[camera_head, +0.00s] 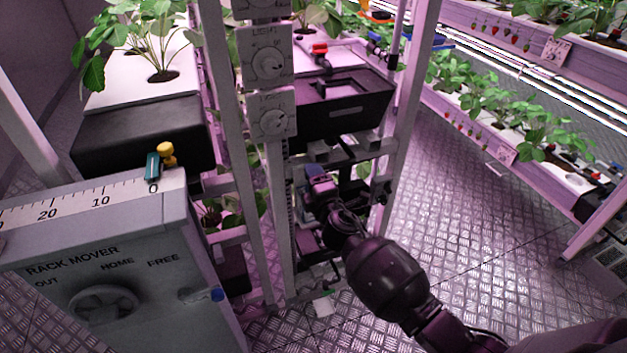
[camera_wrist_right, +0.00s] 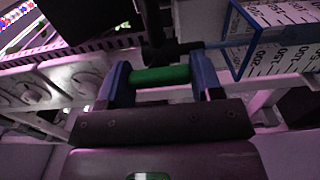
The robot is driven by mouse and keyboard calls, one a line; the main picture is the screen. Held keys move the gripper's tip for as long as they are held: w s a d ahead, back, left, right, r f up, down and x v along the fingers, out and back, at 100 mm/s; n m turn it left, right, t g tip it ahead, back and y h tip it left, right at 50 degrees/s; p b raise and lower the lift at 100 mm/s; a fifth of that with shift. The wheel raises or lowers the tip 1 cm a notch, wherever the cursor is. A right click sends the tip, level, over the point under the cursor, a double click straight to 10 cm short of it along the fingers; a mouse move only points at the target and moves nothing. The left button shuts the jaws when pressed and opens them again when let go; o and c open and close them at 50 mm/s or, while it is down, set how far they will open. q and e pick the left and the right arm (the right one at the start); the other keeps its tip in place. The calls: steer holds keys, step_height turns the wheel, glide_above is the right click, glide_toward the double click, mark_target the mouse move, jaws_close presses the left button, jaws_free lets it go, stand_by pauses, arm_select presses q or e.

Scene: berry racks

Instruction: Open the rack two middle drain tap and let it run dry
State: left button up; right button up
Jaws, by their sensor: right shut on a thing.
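My right gripper (camera_head: 319,184) reaches in between the rack posts, below the black tank, in the head view. In the right wrist view its two blue fingers (camera_wrist_right: 161,82) are shut on a green bar-shaped handle (camera_wrist_right: 160,76), which lies crosswise between them. A black fitting (camera_wrist_right: 172,52) sits just behind the handle. I cannot tell from these views which rack or level the handle belongs to, or whether water flows. In the head view the handle is hidden by the gripper and rack. My left gripper is not in view.
The black tank (camera_head: 345,112) with a red tap (camera_head: 319,49) sits above my gripper. Light dials (camera_head: 267,66) are on the near post. A rack mover box (camera_head: 110,270) stands at left. A graduated container (camera_wrist_right: 268,42) is close right of the fingers in the wrist view.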

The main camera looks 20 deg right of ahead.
steer(key=o, duration=0.9)
steer(key=shift+s+d+p, duration=0.2)
steer(key=shift+s+p, duration=0.35)
steer(key=shift+s, duration=4.85)
